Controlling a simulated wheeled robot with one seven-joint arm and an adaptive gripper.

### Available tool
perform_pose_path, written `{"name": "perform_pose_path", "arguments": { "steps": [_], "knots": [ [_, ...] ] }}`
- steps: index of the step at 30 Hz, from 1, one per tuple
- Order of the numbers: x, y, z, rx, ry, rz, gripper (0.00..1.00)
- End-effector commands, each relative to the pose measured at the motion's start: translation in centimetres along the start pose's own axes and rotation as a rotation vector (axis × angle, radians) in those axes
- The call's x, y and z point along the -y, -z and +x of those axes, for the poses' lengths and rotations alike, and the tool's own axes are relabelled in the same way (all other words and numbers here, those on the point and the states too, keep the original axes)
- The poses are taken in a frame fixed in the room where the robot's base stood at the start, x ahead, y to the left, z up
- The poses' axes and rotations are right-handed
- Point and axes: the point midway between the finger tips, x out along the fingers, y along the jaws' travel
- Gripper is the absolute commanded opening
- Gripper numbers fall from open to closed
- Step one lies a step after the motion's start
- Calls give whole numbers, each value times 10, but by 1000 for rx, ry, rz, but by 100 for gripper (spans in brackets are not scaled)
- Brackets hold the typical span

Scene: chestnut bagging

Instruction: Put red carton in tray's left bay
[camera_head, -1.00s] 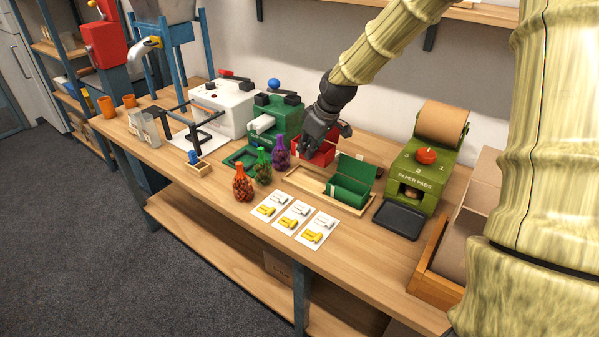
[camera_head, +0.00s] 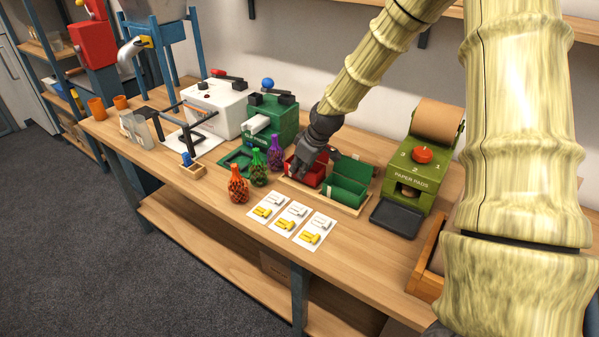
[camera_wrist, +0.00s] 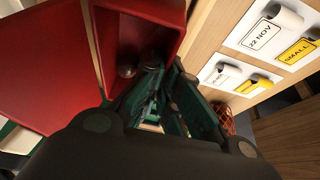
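The red carton (camera_head: 318,175) stands at the tray's left bay, beside the green carton (camera_head: 345,188) on the right. Its base is partly hidden, so I cannot tell if it rests fully on the tray floor. The wooden tray (camera_head: 338,207) shows its front rim. My gripper (camera_head: 300,171) reaches down over the red carton's left side. In the wrist view the red carton (camera_wrist: 150,18) is open, with its red flap (camera_wrist: 45,65) spread left and dark round shapes inside. My gripper's fingers (camera_wrist: 160,68) converge at the carton's near wall and appear shut on it.
Label cards (camera_head: 290,217) lie in front of the tray. Orange (camera_head: 238,188), green and purple net bags stand to its left. The green paper pad machine (camera_head: 418,165) and a black pan (camera_head: 397,217) are to the right. A green sealing machine (camera_head: 272,120) stands behind left.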

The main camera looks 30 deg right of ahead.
Motion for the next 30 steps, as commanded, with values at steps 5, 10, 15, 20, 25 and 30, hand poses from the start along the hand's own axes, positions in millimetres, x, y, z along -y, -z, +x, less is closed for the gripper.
{"name": "perform_pose_path", "arguments": {
  "steps": [5,10,15,20,25,30],
  "knots": [
    [0,-5,12,-1,0,0,0],
    [0,-5,12,-1,-1,0,0],
    [0,-6,15,-1,0,0,0],
    [0,-6,15,-1,0,0,27],
    [0,-6,15,-1,0,0,27],
    [0,-6,14,-1,-1,0,27]
  ]
}}
